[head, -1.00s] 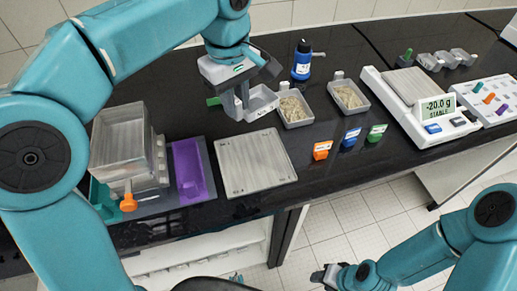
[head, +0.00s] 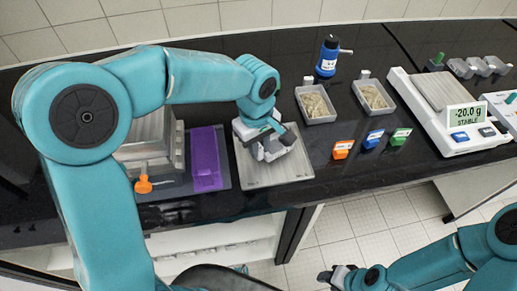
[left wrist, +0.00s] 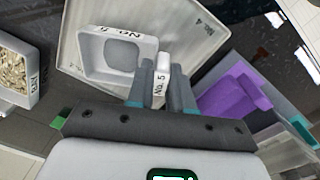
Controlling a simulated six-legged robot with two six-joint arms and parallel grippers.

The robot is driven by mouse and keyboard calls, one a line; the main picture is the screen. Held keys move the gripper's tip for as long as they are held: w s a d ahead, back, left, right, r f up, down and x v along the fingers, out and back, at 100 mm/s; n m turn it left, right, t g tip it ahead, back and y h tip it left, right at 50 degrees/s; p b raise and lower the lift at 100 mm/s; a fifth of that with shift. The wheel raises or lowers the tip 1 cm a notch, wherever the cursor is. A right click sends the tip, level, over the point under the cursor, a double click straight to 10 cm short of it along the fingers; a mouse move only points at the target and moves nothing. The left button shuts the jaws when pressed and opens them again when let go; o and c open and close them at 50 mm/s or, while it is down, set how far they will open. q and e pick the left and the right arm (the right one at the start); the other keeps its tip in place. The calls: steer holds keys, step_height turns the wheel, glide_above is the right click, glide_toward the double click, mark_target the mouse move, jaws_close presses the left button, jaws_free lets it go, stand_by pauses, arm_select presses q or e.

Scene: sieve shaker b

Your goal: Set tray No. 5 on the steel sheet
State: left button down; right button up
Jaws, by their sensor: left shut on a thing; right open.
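The steel sheet (head: 242,172) lies flat on the black bench, right of the purple tray. My left gripper (left wrist: 163,84) is shut on the tab of tray No. 5, a small grey square tray (left wrist: 92,48) that is empty. In the left wrist view the tray is over the steel sheet (left wrist: 190,45). In the head view my left gripper (head: 272,152) is over the sheet and mostly hides the tray. I cannot tell whether the tray touches the sheet. My right gripper (head: 335,277) is open and empty, low in front of the bench.
Two grain-filled trays (head: 315,104) (head: 374,97) and a blue bottle (head: 327,58) stand behind right. Orange (head: 342,149), blue (head: 372,139) and green (head: 399,137) blocks sit to the right. A balance (head: 443,100) reads -20.0 g. A purple tray (head: 206,158) lies left of the sheet.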

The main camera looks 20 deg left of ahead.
arm_select(q)
step_height(320, 180, down, 2)
steer(key=shift+a+f, duration=0.1)
steer(key=shift+a, duration=0.05)
steer(key=shift+f, duration=0.15)
steer(key=c, duration=1)
jaws_free()
steer(key=shift+r, duration=0.2)
